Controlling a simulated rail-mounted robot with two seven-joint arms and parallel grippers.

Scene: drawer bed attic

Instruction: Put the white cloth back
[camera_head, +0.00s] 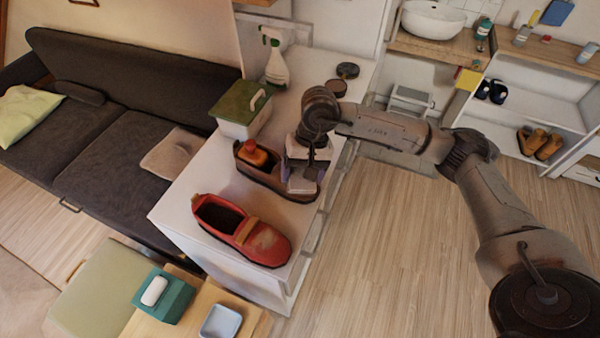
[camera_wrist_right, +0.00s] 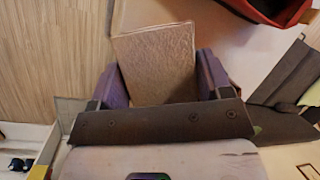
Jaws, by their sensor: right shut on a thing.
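The white cloth (camera_wrist_right: 158,62) shows in the right wrist view as a flat, textured rectangle, beige in this light, between the purple fingers. My right gripper (camera_wrist_right: 160,78) is shut on it. In the head view, my right gripper (camera_head: 301,176) points down over the right end of a brown shoe (camera_head: 268,184) on the white cabinet (camera_head: 180,208). A pale bit of the cloth (camera_head: 302,186) shows below the fingers. I cannot tell whether the cloth touches the shoe. My left gripper is not in view.
A green-lidded box (camera_head: 240,108) and a spray bottle (camera_head: 274,60) stand farther back. A sofa (camera_head: 120,130) is left; open floor is right.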

